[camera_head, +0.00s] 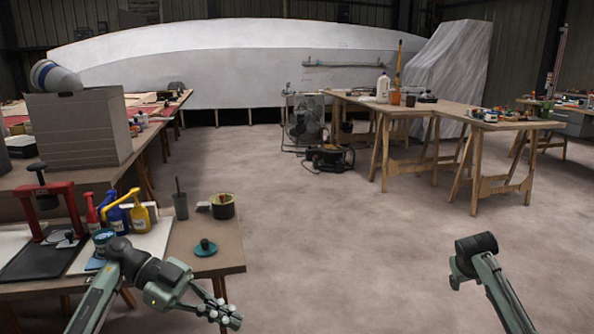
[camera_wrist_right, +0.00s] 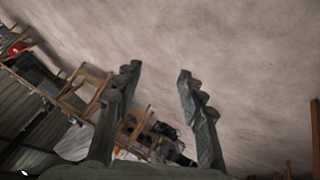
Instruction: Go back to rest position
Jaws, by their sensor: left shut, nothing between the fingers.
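My left gripper (camera_head: 226,314) is in the lower left of the head view, shut and empty, in front of the near edge of the left table (camera_head: 228,257). In the right wrist view my right gripper (camera_wrist_right: 159,71) has its two fingers spread apart, with nothing between them. Behind the fingers are the bare floor and, further off, tables. In the head view only a part of my right arm shows at the lower right, and its gripper is not seen there.
The left table carries a red press (camera_head: 46,199), several spray bottles (camera_head: 140,217), a tape roll (camera_head: 222,205) and a teal-based knob (camera_head: 206,246). Trestle tables (camera_head: 449,112) stand at the right, a black machine (camera_head: 331,157) on the floor. The middle floor is clear.

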